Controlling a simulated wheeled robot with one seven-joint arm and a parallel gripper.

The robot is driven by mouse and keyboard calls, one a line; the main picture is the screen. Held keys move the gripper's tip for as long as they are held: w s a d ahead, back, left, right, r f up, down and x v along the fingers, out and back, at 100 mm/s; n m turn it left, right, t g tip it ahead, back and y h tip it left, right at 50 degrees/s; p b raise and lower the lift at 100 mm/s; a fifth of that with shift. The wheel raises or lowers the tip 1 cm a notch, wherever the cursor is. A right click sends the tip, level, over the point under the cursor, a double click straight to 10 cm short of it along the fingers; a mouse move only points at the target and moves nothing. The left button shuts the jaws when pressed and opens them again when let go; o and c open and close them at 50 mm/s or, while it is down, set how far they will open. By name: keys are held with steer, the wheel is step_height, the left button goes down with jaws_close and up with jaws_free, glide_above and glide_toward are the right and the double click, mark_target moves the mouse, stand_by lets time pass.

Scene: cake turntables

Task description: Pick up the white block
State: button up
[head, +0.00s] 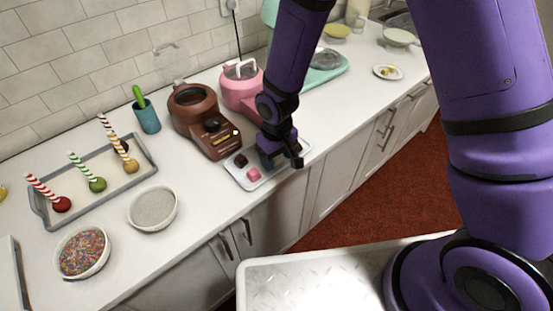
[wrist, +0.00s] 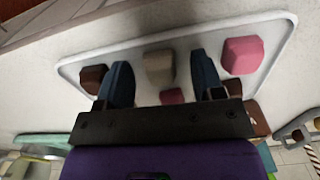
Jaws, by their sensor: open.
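The white block (wrist: 159,66) looks off-white in the wrist view and sits on a white tray (wrist: 190,24). My gripper (wrist: 162,78) is open, with its two blue fingers on either side of the block and gaps between them and it. I cannot tell how far the fingertips are above the tray. In the head view my gripper (head: 284,158) is over the right part of the tray (head: 236,177) and hides the white block.
A brown machine (head: 198,118) and a pink machine (head: 238,92) stand behind the tray. Bowls and a tray of striped sticks are at left.

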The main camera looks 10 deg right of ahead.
mark_target(277, 162)
steer(key=c, duration=1)
steer(key=shift+r, duration=0.2)
step_height(277, 162, up, 10)
steer(key=shift+f, duration=0.15)
